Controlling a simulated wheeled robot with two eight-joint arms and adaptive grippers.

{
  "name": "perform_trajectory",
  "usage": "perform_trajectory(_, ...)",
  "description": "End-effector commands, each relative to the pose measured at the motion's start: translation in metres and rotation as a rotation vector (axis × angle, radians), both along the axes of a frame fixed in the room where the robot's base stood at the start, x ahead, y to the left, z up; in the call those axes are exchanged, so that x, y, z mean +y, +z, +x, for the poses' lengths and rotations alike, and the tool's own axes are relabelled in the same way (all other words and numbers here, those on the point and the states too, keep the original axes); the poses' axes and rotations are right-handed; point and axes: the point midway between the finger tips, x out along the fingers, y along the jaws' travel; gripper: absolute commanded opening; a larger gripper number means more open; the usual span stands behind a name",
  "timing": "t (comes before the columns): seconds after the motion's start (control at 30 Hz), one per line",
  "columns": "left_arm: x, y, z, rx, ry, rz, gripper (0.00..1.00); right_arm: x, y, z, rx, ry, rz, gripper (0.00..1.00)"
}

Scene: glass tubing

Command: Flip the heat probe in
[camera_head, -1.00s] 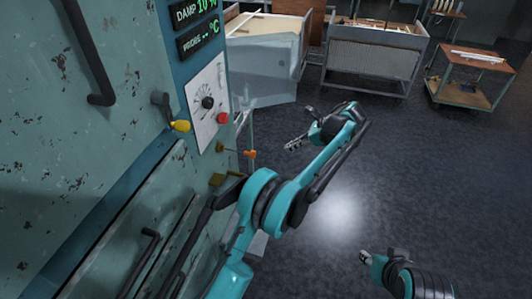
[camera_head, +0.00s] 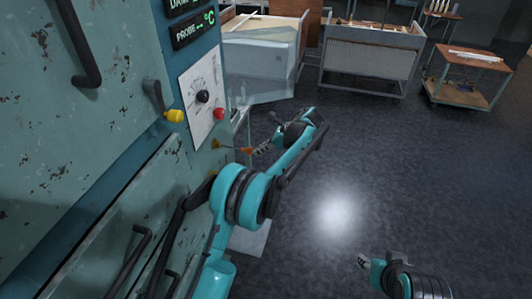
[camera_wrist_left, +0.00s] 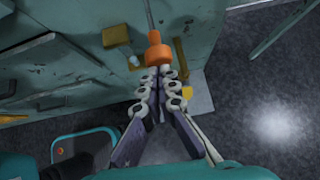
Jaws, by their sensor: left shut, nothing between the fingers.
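The heat probe appears to be the thin rod with an orange knob (camera_head: 247,150) sticking out from the side of the teal furnace panel. In the left wrist view the orange knob (camera_wrist_left: 157,54) is just beyond my fingertips, with its rod running up and away. My left gripper (camera_head: 262,149) is shut and empty, its tips close to the knob; I cannot tell whether they touch. Its closed fingers also show in the left wrist view (camera_wrist_left: 160,76). My right gripper (camera_head: 363,260) is low at the right, far from the probe, too small to read.
The furnace panel carries a PROBE display (camera_head: 194,29) with dashes, a black dial (camera_head: 203,96), a red button (camera_head: 219,113) and a yellow-knobbed lever (camera_head: 174,116). A glass-sided bin (camera_head: 260,62) and a wooden cart (camera_head: 465,75) stand behind. The floor at right is clear.

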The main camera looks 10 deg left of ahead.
Motion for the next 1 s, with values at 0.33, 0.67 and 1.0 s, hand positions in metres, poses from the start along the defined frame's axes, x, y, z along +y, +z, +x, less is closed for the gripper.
perform_trajectory(0.33, 0.003, 0.001, 0.0, 0.0, 0.001, 0.0, 0.0, 0.0, 0.001, 0.0, 0.0, 0.0, 0.0, 0.4)
perform_trajectory(0.67, 0.068, 0.002, 0.002, -0.001, 0.004, 0.0, 0.0, 0.0, 0.01, 0.0, 0.0, 0.0, 0.0, 0.4)
perform_trajectory(1.0, 0.082, 0.001, 0.003, -0.001, 0.001, 0.001, 0.0, 0.0, 0.01, 0.0, 0.0, 0.0, 0.0, 0.4)
